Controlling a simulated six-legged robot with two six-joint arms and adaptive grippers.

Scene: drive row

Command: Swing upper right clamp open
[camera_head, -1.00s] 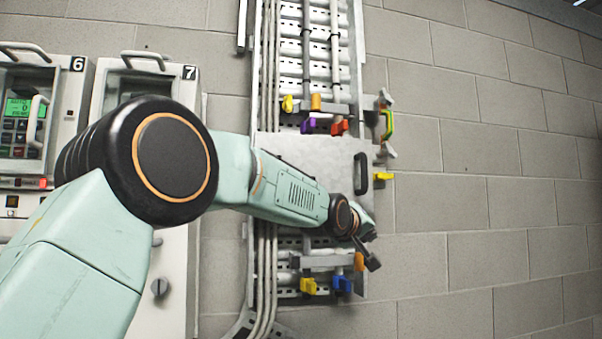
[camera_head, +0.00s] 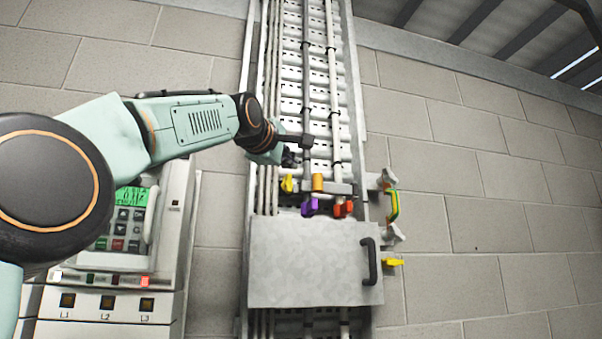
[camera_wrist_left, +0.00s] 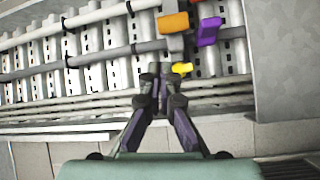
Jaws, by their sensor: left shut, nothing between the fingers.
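A row of coloured clamp handles sits at the top edge of the cover panel. They are yellow (camera_head: 287,184), orange (camera_head: 318,182), purple (camera_head: 309,206) and red (camera_head: 343,208), with red farthest right. My left gripper (camera_head: 291,158) is above the yellow handle, in front of the conduits. In the wrist view its fingertips (camera_wrist_left: 160,76) are shut together and empty, close beside the yellow handle. Whether they touch it I cannot tell.
The grey cover panel (camera_head: 305,262) has a black handle (camera_head: 369,262). Vertical conduits (camera_head: 307,60) run up the slotted tray. A numbered-style control cabinet (camera_head: 125,230) stands at left. The block wall right is clear.

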